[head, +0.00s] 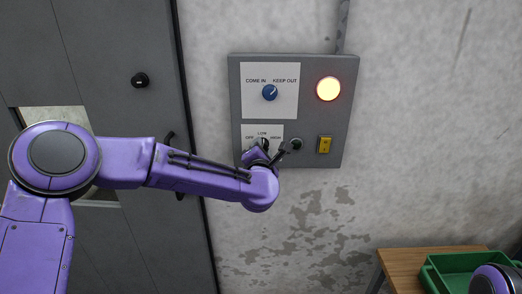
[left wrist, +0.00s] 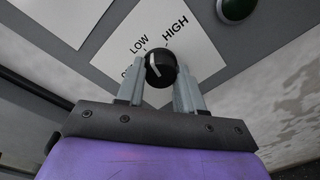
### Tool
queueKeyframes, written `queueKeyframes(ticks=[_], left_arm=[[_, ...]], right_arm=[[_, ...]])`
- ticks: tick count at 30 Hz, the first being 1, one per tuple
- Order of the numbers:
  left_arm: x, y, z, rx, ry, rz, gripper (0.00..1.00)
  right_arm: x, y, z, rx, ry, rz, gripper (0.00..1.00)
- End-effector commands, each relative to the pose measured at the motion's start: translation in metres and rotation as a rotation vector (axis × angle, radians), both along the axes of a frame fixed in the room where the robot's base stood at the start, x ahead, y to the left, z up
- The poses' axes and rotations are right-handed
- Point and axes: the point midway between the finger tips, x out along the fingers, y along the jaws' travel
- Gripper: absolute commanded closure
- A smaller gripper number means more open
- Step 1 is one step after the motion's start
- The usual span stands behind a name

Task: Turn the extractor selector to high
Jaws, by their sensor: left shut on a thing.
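The extractor selector is a black knob (left wrist: 160,68) with a white pointer mark, on a white plate (left wrist: 152,30) labelled LOW and HIGH, with a third label partly hidden. In the left wrist view the knob sits between the two fingers of my left gripper (left wrist: 160,92), which is shut on it. The white mark shows on the knob's left side; which label it points to is hard to tell. In the head view my left gripper (head: 262,151) is at the plate (head: 250,131) marked OFF, LOW and HIGH, and mostly hides the knob. My right gripper is out of view.
The grey wall panel (head: 318,120) also carries a blue COME IN/KEEP OUT knob (head: 270,92), a lit lamp (head: 328,89), a yellow switch (head: 324,145) and a round button (head: 296,144), green in the left wrist view (left wrist: 237,8). A green crate (head: 450,270) stands on a wooden table (head: 400,262).

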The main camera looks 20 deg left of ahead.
Motion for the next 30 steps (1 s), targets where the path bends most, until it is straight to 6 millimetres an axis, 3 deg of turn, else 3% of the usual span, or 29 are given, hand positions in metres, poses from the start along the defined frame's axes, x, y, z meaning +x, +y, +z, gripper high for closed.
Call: queueKeyframes(ticks=[18,30], left_arm=[[0.0,-0.001,0.002,0.537,0.153,-0.001,0.94],[0.0,-0.001,0.001,0.734,0.21,0.0,0.94]], right_arm=[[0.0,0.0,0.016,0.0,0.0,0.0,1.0],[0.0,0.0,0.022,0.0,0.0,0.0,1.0]])
